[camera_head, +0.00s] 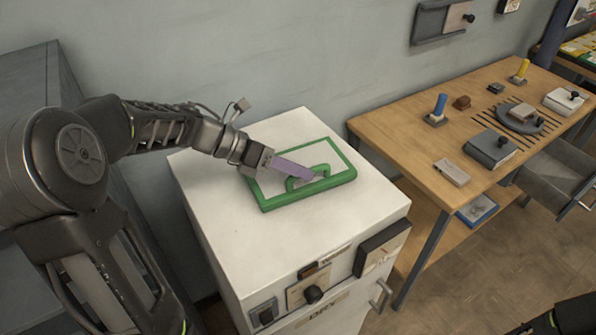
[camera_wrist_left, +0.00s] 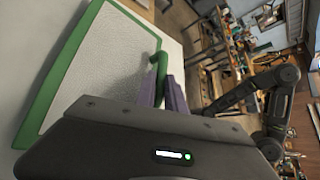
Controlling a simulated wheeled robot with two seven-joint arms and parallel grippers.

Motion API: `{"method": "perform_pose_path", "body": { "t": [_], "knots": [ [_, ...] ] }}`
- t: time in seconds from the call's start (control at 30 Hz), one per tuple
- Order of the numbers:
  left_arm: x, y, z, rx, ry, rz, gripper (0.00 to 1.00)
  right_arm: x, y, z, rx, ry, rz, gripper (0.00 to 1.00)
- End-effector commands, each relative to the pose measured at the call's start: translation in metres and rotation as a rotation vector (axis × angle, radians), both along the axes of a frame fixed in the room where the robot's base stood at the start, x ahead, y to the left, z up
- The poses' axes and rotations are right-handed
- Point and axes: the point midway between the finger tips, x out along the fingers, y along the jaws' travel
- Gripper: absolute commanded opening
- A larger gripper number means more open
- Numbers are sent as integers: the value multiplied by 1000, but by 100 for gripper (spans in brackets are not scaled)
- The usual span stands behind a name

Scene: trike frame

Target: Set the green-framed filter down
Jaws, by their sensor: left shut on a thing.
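The green-framed filter (camera_head: 263,202) has a flat pale panel, a green rim and a raised green handle. In the head view it lies on, or just over, the top of a white cabinet (camera_head: 207,187); I cannot tell whether it touches. My left gripper (camera_head: 305,179) reaches in from the left, its purple fingers shut on the handle. The left wrist view also shows the filter (camera_wrist_left: 48,101) and the fingers of my left gripper (camera_wrist_left: 162,92) around the green handle. My right gripper is not clearly in view.
A wooden table (camera_head: 397,130) stands right of the cabinet. On it are a blue cylinder (camera_head: 440,104), a yellow cylinder (camera_head: 522,68), a dark grey box (camera_head: 490,148) and a small light block (camera_head: 452,172).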

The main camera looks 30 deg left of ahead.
Motion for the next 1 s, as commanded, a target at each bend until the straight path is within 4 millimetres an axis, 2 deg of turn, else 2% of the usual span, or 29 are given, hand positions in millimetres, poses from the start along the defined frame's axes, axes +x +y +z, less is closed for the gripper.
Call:
{"method": "perform_pose_path", "body": {
  "t": [0.3, 0.47, 0.8, 1.0],
  "knots": [
    [-2, -4, 31, -2, -3, -1, 0, 1, 0, -8, 2, -3, 0, 36],
    [-21, -36, 29, -2, -4, -4, 0, 2, 1, -17, 4, -6, 1, 36],
    [-68, -115, 29, -1, -4, -2, 0, 3, 1, -35, 5, -8, 2, 36],
    [-85, -145, 31, -2, -3, -2, 0, 3, 1, -39, 5, -9, 1, 36]
  ]
}}
